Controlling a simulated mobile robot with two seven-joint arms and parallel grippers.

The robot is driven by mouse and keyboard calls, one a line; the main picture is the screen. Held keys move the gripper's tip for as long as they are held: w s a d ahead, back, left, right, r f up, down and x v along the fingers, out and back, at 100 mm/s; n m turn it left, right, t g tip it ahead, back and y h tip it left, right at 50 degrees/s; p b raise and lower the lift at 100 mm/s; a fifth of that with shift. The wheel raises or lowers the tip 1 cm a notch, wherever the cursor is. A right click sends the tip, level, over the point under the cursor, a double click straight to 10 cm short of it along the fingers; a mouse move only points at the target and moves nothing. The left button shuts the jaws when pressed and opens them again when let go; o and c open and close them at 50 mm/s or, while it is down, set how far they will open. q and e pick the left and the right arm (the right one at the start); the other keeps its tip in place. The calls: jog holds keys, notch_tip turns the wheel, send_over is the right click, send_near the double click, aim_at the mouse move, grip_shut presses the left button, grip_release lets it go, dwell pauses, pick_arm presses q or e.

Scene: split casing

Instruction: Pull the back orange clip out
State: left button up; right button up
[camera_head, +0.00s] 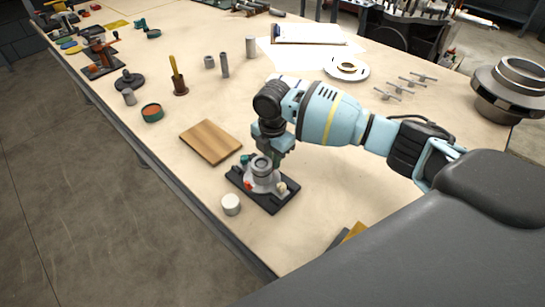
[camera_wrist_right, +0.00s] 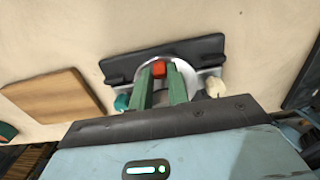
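The grey round casing (camera_head: 262,170) stands on a black base plate (camera_head: 276,205) near the table's front edge. My right gripper (camera_head: 277,160) reaches down at its back side. In the right wrist view its green fingers (camera_wrist_right: 158,78) stand apart, with an orange-red clip (camera_wrist_right: 158,69) between their tips. I cannot tell whether they press on it. In the head view an orange-red clip (camera_head: 248,184) shows at the casing's front; the back side is hidden by the gripper. A teal clip (camera_wrist_right: 121,102) and a cream clip (camera_wrist_right: 215,87) sit at the sides. My left gripper is not in view.
A wooden board (camera_head: 211,141) lies behind and left of the base plate. A white round cap (camera_head: 231,204) stands just in front of it. Several small metal T-shaped parts (camera_head: 402,86) and a white flanged ring (camera_head: 346,68) lie farther back. Bare tabletop lies right of the plate.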

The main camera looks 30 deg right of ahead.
grip_shut()
jog(key=shift+d, duration=0.1)
jog(key=shift+w+d, duration=0.25)
jog(key=shift+d, duration=0.4)
jog(key=o, duration=0.5)
grip_release()
jog(key=shift+d, duration=0.1)
notch_tip(320, 180, up, 8)
jog(key=shift+p, duration=0.35)
jog(key=shift+f, duration=0.2)
